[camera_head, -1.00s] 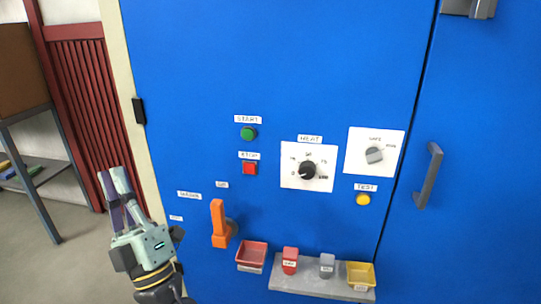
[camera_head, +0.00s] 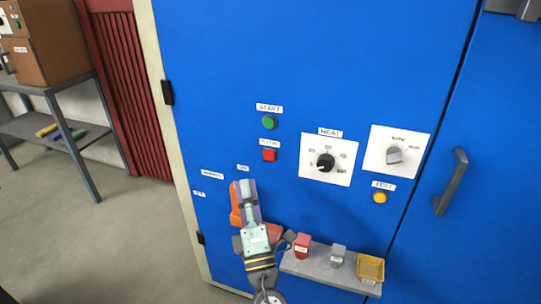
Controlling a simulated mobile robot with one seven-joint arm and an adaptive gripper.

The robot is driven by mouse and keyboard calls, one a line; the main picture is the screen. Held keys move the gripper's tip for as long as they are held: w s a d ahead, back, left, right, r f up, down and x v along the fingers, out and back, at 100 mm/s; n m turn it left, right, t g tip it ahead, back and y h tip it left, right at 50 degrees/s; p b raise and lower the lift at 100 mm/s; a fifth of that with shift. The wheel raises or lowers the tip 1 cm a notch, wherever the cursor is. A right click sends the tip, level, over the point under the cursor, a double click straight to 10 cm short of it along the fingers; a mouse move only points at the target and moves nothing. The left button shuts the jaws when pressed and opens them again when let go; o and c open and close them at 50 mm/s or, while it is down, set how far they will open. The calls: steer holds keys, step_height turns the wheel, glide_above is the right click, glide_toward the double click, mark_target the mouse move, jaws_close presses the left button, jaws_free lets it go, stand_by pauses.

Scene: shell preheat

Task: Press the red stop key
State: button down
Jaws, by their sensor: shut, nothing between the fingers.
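My gripper (camera_head: 247,184) is shut and empty, pointing up, below and slightly left of the red key in the picture. It appears apart from the key; its exact distance from the door is hard to tell. It partly covers the orange lever handle (camera_head: 235,205) and the red tray (camera_head: 274,233).
Right of the key are the HEAT dial (camera_head: 325,163), a grey selector knob (camera_head: 394,155) and a yellow TEST button (camera_head: 379,198). A grey shelf (camera_head: 318,268) with small items juts out below. A door handle (camera_head: 451,182) is at right, a side table (camera_head: 48,128) at left.

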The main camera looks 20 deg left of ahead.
mark_target(269, 155)
steer(key=shift+w, duration=0.1)
steer(key=shift+w+d, duration=0.2)
steer(key=shift+w, duration=4.1)
steer(key=shift+w, duration=0.1)
steer(key=shift+w, duration=0.35)
steer(key=shift+w, duration=0.4)
steer(key=shift+s, duration=0.85)
steer(key=shift+s, duration=0.1)
